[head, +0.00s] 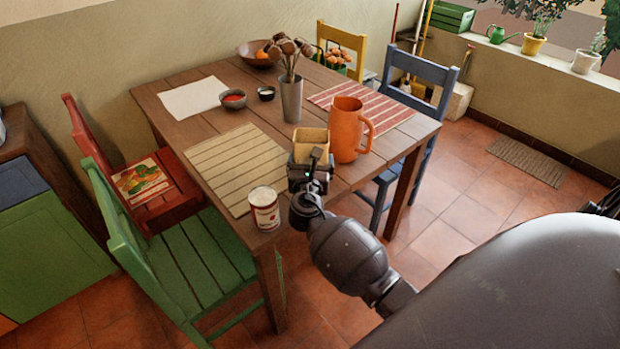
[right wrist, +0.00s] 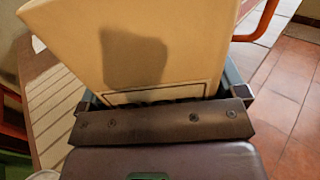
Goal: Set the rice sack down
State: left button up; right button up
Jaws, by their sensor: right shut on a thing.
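The rice sack (head: 311,143) is a tan, box-like bag at the near edge of the wooden table (head: 205,127), just left of the orange pitcher. My right gripper (head: 309,167) is shut on the sack from the near side. In the right wrist view the sack (right wrist: 150,45) fills the top middle, tilted in that picture, with its lower part between the jaws (right wrist: 165,103). I cannot tell whether the sack's bottom touches the table; the gripper hides it. My left gripper is not in view.
The orange pitcher (head: 346,130) stands close on the right, a white-and-red can (head: 264,208) at the near corner. A striped beige mat (head: 235,167) lies bare to the left. A metal vase (head: 291,100) stands behind. Red, green and blue chairs (head: 195,262) surround the table.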

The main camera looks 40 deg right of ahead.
notch_tip(320, 180, down, 4)
jog(key=shift+f+b, duration=0.25)
jog(key=shift+b, duration=0.55)
jog(key=shift+f, duration=0.5)
jog(key=o, duration=0.9)
